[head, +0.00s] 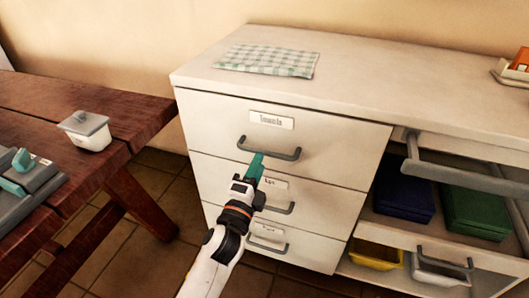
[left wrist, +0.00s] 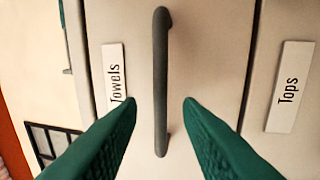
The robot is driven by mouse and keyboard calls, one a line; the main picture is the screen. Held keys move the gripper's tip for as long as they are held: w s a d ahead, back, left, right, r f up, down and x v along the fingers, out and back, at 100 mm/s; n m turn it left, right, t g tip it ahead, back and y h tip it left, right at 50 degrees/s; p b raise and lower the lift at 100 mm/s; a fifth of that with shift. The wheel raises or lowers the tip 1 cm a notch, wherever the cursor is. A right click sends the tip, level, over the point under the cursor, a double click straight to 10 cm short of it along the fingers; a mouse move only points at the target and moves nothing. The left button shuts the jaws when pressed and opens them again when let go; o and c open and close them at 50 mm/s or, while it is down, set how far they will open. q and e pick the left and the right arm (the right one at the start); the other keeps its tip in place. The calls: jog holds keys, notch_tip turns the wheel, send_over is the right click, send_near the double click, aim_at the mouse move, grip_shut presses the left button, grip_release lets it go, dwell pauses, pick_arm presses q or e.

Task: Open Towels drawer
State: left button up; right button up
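The Towels drawer (head: 215,118) is the top one in the white cabinet's left column, and its front sits flush, closed. Its label (head: 272,120) is above a grey bar handle (head: 284,155). My left gripper (head: 256,160) is at this handle, reaching it from below and in front. In the left wrist view the two green fingers (left wrist: 158,102) are spread apart, with the handle (left wrist: 161,65) running between them in the picture. Neither finger visibly touches it. I cannot tell how deep the handle lies between the tips. My right gripper is out of view.
The Tops drawer (head: 330,207) and a third drawer sit below, closed. At right, a grey-handled drawer or shelf (head: 470,178) juts out above blue (head: 404,196) and green boxes (head: 475,212). A checked cloth (head: 267,60) lies on top. A wooden table (head: 140,115) stands left.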

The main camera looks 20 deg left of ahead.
aim_at(264, 152)
pick_arm(q)
jog(key=shift+w+d+r, duration=0.1)
jog(key=shift+w+r, duration=0.05)
jog(key=shift+w, duration=0.75)
jog(key=shift+w+a+r, duration=0.1)
jog(key=shift+w+r, duration=0.1)
jog(key=shift+w, duration=0.7)
jog(key=shift+w+d+r, duration=0.1)
jog(key=shift+w+r, duration=0.05)
jog(key=shift+w, duration=0.75)
grip_shut()
